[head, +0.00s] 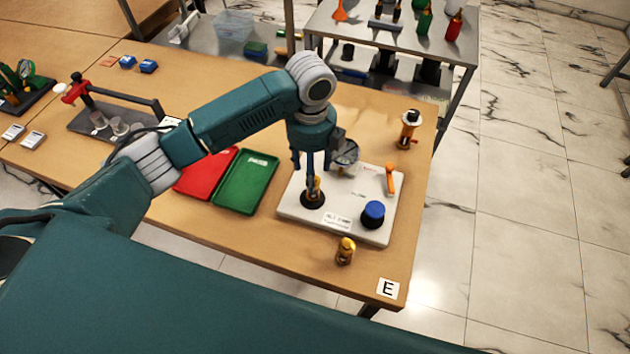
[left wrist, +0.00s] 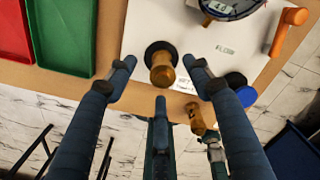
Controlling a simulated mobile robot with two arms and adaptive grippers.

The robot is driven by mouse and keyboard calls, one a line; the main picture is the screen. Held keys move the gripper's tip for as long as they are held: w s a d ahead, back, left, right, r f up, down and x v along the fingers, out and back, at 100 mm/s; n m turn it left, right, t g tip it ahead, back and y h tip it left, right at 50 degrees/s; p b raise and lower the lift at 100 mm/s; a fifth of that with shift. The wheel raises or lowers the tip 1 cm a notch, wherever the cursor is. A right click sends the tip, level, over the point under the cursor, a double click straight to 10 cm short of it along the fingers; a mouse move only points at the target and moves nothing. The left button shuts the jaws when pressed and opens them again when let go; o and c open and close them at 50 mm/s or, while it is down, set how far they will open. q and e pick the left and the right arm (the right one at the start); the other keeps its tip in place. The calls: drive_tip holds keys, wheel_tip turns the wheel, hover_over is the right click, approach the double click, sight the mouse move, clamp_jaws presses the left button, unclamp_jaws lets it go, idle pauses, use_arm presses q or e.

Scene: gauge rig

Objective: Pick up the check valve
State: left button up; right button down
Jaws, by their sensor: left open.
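My left gripper (head: 311,166) points down over the white gauge rig plate (head: 350,212), with its fingers spread. Below its fingertips, a brass fitting (head: 313,188) stands upright in a round black socket on the plate. In the left wrist view this fitting (left wrist: 162,68) shows between the two open fingers (left wrist: 160,78), with no visible contact. A second brass fitting (head: 345,251) stands on the table in front of the plate; it also shows in the left wrist view (left wrist: 196,119). I cannot tell by label which is the check valve. My right gripper is not in view.
A gauge (head: 345,154), an orange lever (head: 391,179) and a blue knob (head: 373,213) are on the plate. A green tray (head: 246,181) and a red tray (head: 205,175) lie left. The front edge near the E label (head: 388,288) is clear.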

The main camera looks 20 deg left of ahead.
use_arm(q)
drive_tip(key=f, duration=0.3)
drive_tip(key=shift+s, duration=0.3)
drive_tip(key=shift+d+f+p, duration=0.1)
drive_tip(key=shift+f+p, duration=0.2)
drive_tip(key=shift+p, duration=0.05)
drive_tip(key=f, duration=0.1)
drive_tip(key=f+p, duration=0.1)
drive_tip(key=f, duration=0.1)
drive_tip(key=shift+s+d+f, duration=0.15)
drive_tip(key=shift+d+f, duration=0.05)
drive_tip(key=shift+f, duration=0.75)
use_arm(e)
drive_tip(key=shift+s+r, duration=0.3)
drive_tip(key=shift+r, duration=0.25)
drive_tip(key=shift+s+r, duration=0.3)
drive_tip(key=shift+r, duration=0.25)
use_arm(q)
clamp_jaws()
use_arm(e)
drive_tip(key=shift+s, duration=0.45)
